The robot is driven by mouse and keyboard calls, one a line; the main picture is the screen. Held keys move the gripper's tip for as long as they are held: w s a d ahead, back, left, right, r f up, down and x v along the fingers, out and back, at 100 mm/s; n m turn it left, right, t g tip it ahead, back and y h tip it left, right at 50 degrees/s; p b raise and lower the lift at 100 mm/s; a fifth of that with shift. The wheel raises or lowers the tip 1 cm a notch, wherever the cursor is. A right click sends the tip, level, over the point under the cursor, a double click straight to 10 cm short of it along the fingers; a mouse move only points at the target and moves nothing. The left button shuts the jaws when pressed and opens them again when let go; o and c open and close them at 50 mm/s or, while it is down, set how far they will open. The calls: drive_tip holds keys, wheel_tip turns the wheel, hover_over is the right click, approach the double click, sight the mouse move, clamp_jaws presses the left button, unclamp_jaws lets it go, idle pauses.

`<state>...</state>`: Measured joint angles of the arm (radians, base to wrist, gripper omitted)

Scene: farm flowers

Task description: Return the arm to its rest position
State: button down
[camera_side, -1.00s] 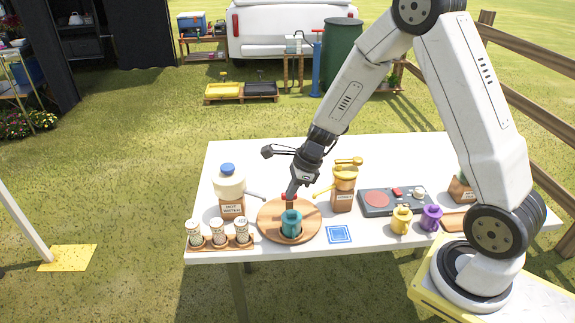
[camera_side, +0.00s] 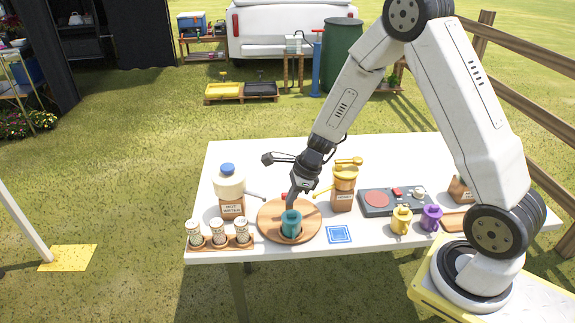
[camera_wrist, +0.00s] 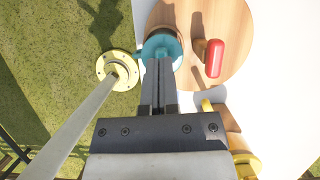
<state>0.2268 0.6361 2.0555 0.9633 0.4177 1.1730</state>
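My gripper (camera_side: 292,207) points down at the round wooden board on the table, its fingertips right by the top of a teal mug (camera_side: 291,223). In the wrist view my gripper (camera_wrist: 158,65) has its fingers together, and they overlap the near side of the teal mug (camera_wrist: 164,42). I cannot tell whether they touch it. The mug stands upright on the round wooden board (camera_side: 265,222). A red-topped item (camera_side: 284,196) is on the board behind the fingers; it also shows in the wrist view (camera_wrist: 213,57). My arm is bent over the table.
A hot water dispenser (camera_side: 229,187) and shaker rack (camera_side: 222,241) stand left of the board. A honey dispenser (camera_side: 344,185), control panel (camera_side: 376,201), yellow mug (camera_side: 402,220) and purple mug (camera_side: 431,218) are to its right. A blue square (camera_side: 339,234) lies in front.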

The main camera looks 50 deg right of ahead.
drive_tip(key=shift+f, duration=1.45)
drive_tip(key=shift+r, duration=0.1)
drive_tip(key=shift+r, duration=3.45)
drive_tip(key=s+a+r+n+h, duration=0.1)
drive_tip(key=s+a+r+n, duration=0.1)
drive_tip(key=s+n, duration=0.5)
drive_tip(key=s+a+r+n+h, duration=0.1)
drive_tip(key=s+n, duration=0.6)
drive_tip(key=n, duration=1.2)
drive_tip(key=shift+a+r+h, duration=0.35)
drive_tip(key=shift+r+h, duration=0.35)
drive_tip(key=shift+r, duration=0.45)
